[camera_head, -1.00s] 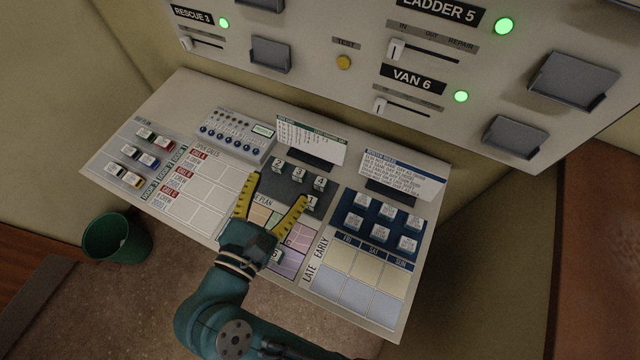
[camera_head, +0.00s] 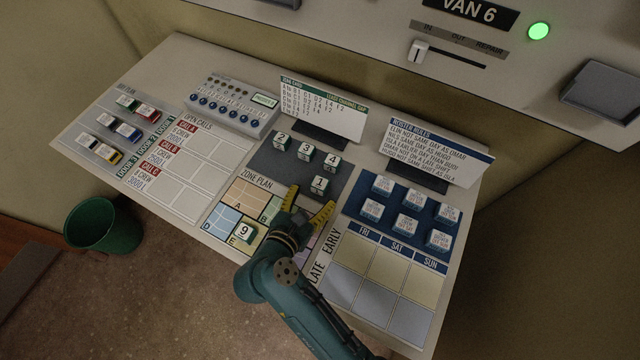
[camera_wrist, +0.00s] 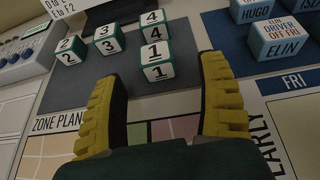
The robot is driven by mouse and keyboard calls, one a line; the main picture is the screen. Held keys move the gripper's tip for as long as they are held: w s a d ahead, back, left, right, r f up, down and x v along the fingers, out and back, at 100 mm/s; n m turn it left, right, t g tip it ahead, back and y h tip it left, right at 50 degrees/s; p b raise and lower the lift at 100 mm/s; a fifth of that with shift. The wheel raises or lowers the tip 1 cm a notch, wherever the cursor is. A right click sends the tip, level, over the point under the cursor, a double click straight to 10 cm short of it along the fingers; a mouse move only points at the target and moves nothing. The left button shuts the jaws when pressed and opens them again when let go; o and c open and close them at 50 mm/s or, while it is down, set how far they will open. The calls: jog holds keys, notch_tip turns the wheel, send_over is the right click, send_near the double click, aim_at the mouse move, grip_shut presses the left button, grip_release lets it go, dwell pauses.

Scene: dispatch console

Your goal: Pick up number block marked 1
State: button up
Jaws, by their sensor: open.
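The number block marked 1 (camera_head: 319,186) is a small white cube with green edges on the dark grey pad (camera_head: 270,165). In the wrist view the block marked 1 (camera_wrist: 156,61) stands just beyond and between my fingertips. My gripper (camera_head: 311,199) is open, with yellow ribbed fingers and nothing between them. It also shows in the wrist view (camera_wrist: 163,85), low over the zone plan (camera_head: 246,193). Blocks marked 2 (camera_head: 281,143), 3 (camera_head: 305,152) and 4 (camera_head: 331,163) stand in a row behind block 1.
A block marked 9 (camera_head: 244,232) sits on the zone plan. Blue-edged name blocks (camera_head: 372,208) stand on a blue pad to the right. A standing card (camera_head: 322,110) is behind the number blocks. Toy vehicles (camera_head: 120,128) are far left. A green bin (camera_head: 103,225) stands on the floor.

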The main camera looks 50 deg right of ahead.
aim_at(317, 189)
jog(key=b+x, duration=0.1)
jog(key=x, duration=0.4)
jog(key=shift+w+d+f, duration=0.1)
jog(key=shift+w+d, duration=0.15)
jog(key=shift+d, duration=0.1)
jog(key=c, duration=1.1)
